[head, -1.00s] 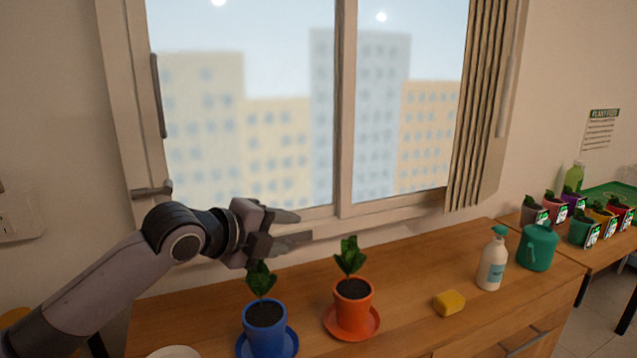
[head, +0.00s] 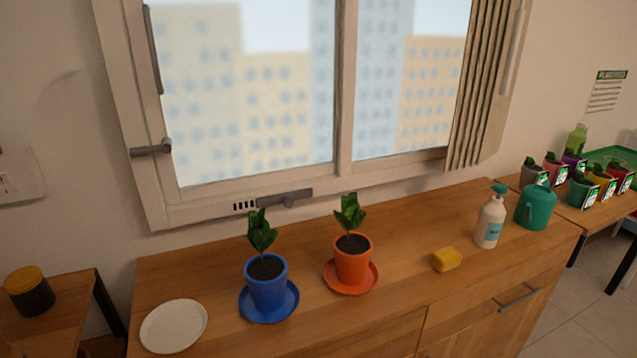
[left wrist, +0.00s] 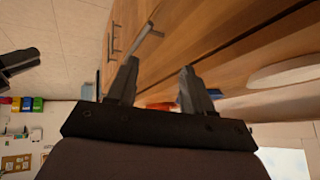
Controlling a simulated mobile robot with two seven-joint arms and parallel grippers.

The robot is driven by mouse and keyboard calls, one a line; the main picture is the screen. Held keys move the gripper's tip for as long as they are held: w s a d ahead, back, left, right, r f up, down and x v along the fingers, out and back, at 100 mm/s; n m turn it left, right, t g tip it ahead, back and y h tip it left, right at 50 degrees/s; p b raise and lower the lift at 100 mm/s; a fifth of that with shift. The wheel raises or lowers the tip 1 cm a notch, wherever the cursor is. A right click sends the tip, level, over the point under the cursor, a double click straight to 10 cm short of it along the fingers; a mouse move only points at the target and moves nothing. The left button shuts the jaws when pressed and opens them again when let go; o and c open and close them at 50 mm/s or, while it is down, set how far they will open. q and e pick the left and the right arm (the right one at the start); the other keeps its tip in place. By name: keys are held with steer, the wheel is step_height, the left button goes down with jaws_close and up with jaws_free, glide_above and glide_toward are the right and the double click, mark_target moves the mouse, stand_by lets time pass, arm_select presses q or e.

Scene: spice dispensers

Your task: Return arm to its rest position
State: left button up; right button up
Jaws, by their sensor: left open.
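Neither of my arms shows in the head view. My left gripper (left wrist: 158,66) shows in the left wrist view, its two dark fingers apart with nothing between them. The wooden front of the cabinet (left wrist: 215,40) lies beyond the fingers, with a metal handle (left wrist: 148,38) near the left fingertip. No contact between fingers and cabinet is visible.
On the cabinet top (head: 400,270) stand a blue pot (head: 267,285), an orange pot (head: 352,262), a white plate (head: 173,326), a yellow sponge (head: 446,260), a spray bottle (head: 489,222) and a green watering can (head: 537,208). The window (head: 260,120) is behind.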

arm_select(q)
steer(key=s+a+f+n+g+y, duration=0.35)
steer(key=s+a+n, duration=0.5)
steer(key=s, duration=0.55)
steer(key=w+d+f+m+t+h+p, duration=0.1)
steer(key=w+d+f+t+h+p, duration=0.1)
steer(key=w+f+t, duration=0.4)
steer(key=shift+w+d+f+t, duration=0.25)
steer(key=shift+w+f+t, duration=0.15)
steer(key=shift+f+t, duration=0.3)
stand_by(0.6)
